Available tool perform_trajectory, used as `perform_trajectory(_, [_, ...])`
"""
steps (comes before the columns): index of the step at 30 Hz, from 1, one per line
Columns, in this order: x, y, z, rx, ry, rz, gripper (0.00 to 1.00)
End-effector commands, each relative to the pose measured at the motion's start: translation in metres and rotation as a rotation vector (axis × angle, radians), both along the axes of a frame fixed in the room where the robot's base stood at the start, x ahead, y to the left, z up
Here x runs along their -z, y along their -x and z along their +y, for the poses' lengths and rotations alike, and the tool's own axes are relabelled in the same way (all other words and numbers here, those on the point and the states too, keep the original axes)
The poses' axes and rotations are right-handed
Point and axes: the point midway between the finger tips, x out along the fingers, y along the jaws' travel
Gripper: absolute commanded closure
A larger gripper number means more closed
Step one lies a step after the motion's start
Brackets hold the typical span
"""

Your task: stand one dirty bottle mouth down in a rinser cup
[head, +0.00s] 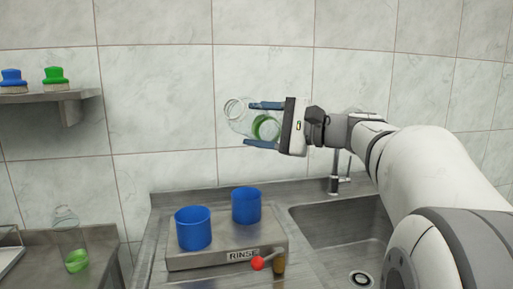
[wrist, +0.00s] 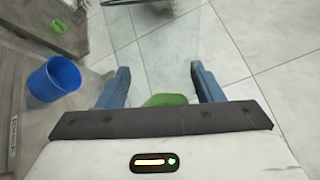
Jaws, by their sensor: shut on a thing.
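My gripper (head: 249,123) is shut around a clear glass bottle (head: 238,110) with green residue at one end, held in the air above the rinser. The bottle lies tilted, its green end to the right and its round clear end up and left. In the wrist view the clear bottle (wrist: 165,45) is between the fingers (wrist: 160,70), with green near the palm. Two blue rinser cups, the left one (head: 193,230) and the right one (head: 246,206), stand upright on the rinser (head: 225,258), below the bottle. One cup (wrist: 55,78) shows in the wrist view.
Another clear bottle with green at its bottom (head: 76,260) stands on the left counter (head: 100,240). A red-knobbed lever (head: 258,263) is at the rinser's front. A sink (head: 340,235) with a tap (head: 337,180) is at the right. A shelf (head: 45,96) holds blue and green brushes.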

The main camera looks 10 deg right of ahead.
Motion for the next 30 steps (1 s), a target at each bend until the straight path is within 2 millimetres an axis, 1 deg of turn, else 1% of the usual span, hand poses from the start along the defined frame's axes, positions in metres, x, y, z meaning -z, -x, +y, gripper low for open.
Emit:
perform_trajectory(1, [0.0088,0.0,0.0003,-0.001,0.032,-0.046,0.61])
perform_trajectory(17, [0.0091,-0.0003,0.0003,-0.001,0.409,-0.581,0.61])
perform_trajectory(26, [0.0093,-0.0008,0.0001,0.001,0.669,-0.95,0.61])
perform_trajectory(30, [0.0096,-0.0009,-0.0001,0.001,0.811,-1.15,0.61])
